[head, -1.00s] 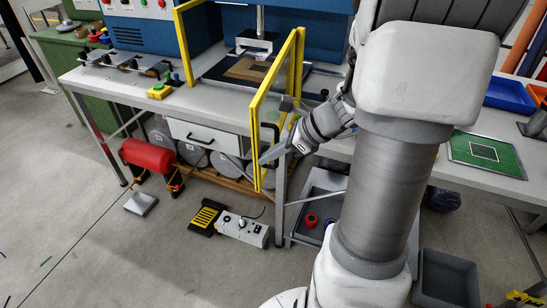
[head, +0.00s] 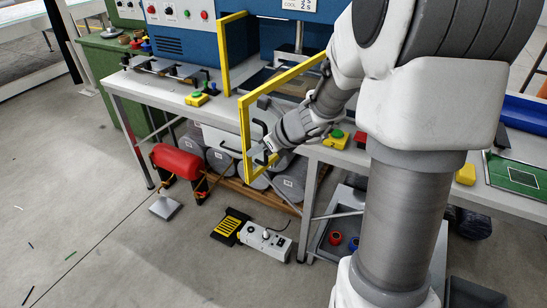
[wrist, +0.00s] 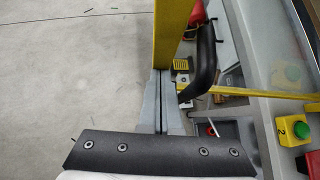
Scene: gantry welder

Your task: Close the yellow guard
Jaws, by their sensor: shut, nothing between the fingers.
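The yellow guard (head: 285,77) is a framed panel standing partly open at the front of the welder. Its free edge juts out over the bench's front edge. A yellow side frame (head: 224,62) stands to its left at the bench. My gripper (head: 257,157) is at the guard's free edge, low on the frame. In the wrist view my shut grey fingers (wrist: 160,74) point at the yellow frame bar (wrist: 171,32); whether they touch it I cannot tell. A black curved handle (wrist: 206,65) is just right of the fingers, not gripped.
A green button on a yellow box (head: 197,97) sits on the bench left of the guard; another (head: 336,139) is to the right. Below are a red cylinder (head: 178,160), a foot pedal (head: 230,227) and a grey control box (head: 265,241). Floor at left is open.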

